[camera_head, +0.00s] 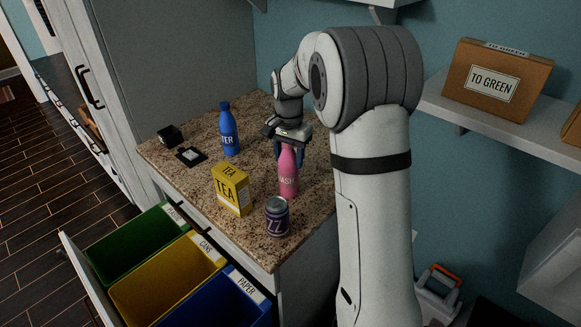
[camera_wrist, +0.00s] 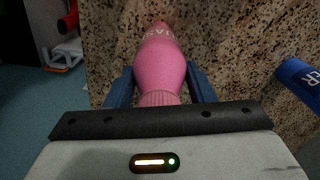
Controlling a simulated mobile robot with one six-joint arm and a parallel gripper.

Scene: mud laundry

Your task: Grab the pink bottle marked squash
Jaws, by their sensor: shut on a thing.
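My gripper (camera_head: 288,145) comes from above and is shut on the bottle's top. In the wrist view, the pink bottle (camera_wrist: 160,62) lies between the two blue fingers of my gripper (camera_wrist: 160,88), which flank its neck and cap. I cannot tell whether the bottle's base still touches the counter.
A blue bottle (camera_head: 229,132), a yellow tea box (camera_head: 230,190) and a dark purple can (camera_head: 277,217) stand nearby on the countertop (camera_head: 258,240). Small black items (camera_head: 190,156) lie at the left. Green, yellow and blue bins (camera_head: 165,280) sit in an open drawer below.

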